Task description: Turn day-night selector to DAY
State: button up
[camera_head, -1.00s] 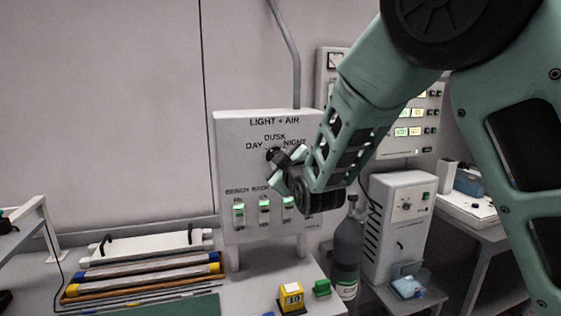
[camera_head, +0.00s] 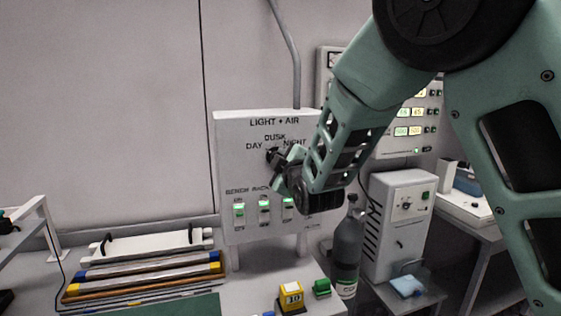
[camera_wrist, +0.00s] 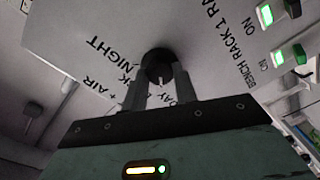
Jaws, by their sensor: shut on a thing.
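The day-night selector (camera_wrist: 157,65) is a dark round knob on the white LIGHT + AIR panel (camera_head: 232,170). DAY, DUSK and NIGHT are printed around it. My gripper (camera_head: 274,157) reaches it from the right in the head view and hides part of it. In the wrist view my gripper (camera_wrist: 159,92) has its two fingers on either side of the knob, shut on it. A small light mark shows on the knob between the fingers, on the side toward the partly hidden DAY and DUSK print. I cannot tell its exact setting.
Green-lit rack switches (camera_head: 264,206) sit below the selector on the same panel. A dark gas bottle (camera_head: 346,250) stands right of the panel. A yellow block (camera_head: 291,297) and long bars (camera_head: 150,270) lie on the bench. The wall at upper left is clear.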

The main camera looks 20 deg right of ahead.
jog(key=o, duration=1)
jog(key=shift+c, duration=0.2)
jog(key=s+b, duration=0.8)
jog(key=s, duration=0.9)
jog(key=shift+s+d+r, duration=0.15)
jog(key=shift+s+r, duration=0.05)
jog(key=shift+s, duration=0.05)
